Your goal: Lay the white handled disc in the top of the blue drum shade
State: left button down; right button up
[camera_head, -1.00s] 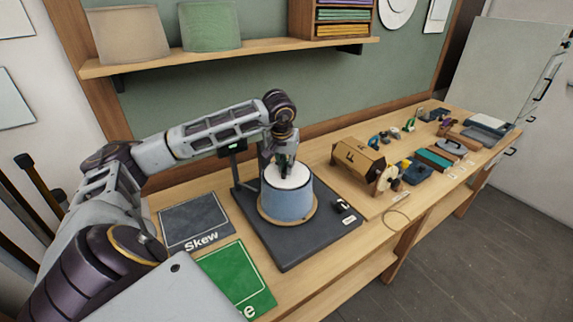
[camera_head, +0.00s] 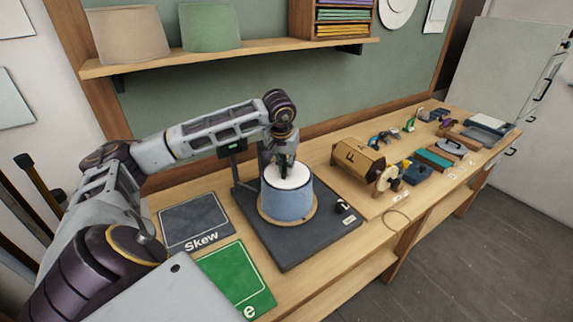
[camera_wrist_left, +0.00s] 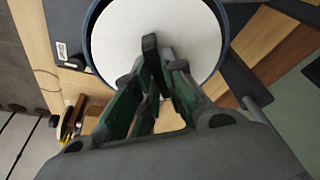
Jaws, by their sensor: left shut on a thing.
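The blue drum shade (camera_head: 287,205) stands upright on a round wooden base on a dark board. The white disc (camera_head: 297,178) lies level at the shade's top; the wrist view shows the disc (camera_wrist_left: 120,45) with the blue rim (camera_wrist_left: 226,28) around its visible edge. My left gripper (camera_head: 285,170) points down over the disc's middle. In the wrist view, its fingers (camera_wrist_left: 158,50) are shut close together over the disc. The handle is hidden between them. I cannot tell whether the disc rests fully on the shade. My right gripper is not in view.
A dark "Skew" mat (camera_head: 195,222) and a green mat (camera_head: 236,280) lie left of the dark board (camera_head: 290,252). A brown box (camera_head: 358,160) and several small tools stand to the right. A shelf (camera_head: 235,57) with two shades is above.

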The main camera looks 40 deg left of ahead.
pick_arm(q)
jog(key=shift+f, duration=0.15)
dwell(0.5)
jog(key=c, duration=1.4)
grip_release()
jog(key=o, duration=0.5)
jog(key=shift+r, duration=0.4)
jog(key=shift+r+p, duration=2.7)
jog(key=shift+r, duration=0.9)
jog(key=shift+d+f, duration=0.1)
